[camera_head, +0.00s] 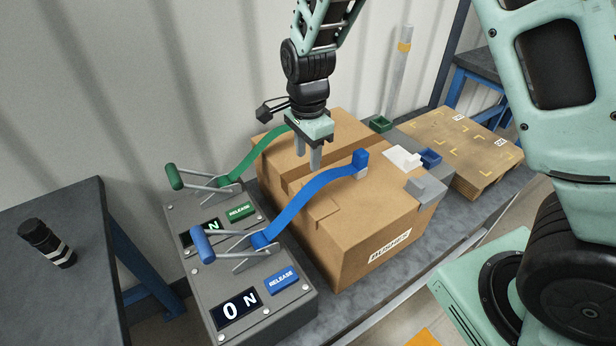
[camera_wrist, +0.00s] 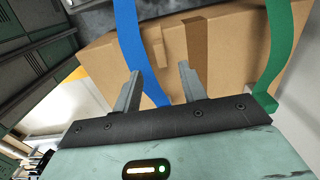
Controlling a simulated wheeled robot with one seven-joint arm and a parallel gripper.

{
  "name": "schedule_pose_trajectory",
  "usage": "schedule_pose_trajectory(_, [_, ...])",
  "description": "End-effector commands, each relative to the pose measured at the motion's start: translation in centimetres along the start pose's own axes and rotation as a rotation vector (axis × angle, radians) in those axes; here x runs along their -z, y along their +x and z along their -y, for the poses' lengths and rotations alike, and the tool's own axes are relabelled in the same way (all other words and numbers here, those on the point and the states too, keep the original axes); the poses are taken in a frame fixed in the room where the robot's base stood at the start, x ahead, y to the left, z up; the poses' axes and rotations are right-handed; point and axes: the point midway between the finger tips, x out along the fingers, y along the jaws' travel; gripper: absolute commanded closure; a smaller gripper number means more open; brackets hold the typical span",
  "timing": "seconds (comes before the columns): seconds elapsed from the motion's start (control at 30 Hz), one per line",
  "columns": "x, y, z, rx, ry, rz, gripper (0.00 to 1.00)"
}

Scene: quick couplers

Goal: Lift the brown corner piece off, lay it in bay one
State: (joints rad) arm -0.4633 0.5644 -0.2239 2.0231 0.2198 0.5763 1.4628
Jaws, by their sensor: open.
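A cardboard box (camera_head: 350,240) stands on a grey bench. A small brown corner piece (camera_head: 323,208) sits on its near top edge, close beside a blue strap (camera_head: 305,200); I cannot tell if the strap overlaps it. A small tan piece (camera_wrist: 159,53), likely the same one, shows on the box edge in the wrist view. My gripper (camera_head: 308,161) is open and empty, pointing down over the box top between the straps, behind the piece. Its fingers (camera_wrist: 160,82) show apart in the wrist view. A pallet (camera_head: 465,150) with yellow marked bays lies at right; its labels are too small to read surely.
A green strap (camera_head: 255,152) crosses the box's far side. A grey control box (camera_head: 255,315) with levers and release buttons stands at front left. A white piece (camera_head: 403,158) and a grey corner (camera_head: 425,189) sit on the box.

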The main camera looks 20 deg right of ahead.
Motion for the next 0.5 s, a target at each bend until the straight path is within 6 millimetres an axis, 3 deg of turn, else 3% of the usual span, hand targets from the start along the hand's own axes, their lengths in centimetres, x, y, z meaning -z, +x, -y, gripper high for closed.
schedule_pose_trajectory(0.2, [0.0, 4.3, -0.1, -0.004, 0.002, 0.0, 0.58])
schedule_pose_trajectory(0.5, [0.0, 7.6, 0.0, -0.001, 0.0, 0.0, 0.58])
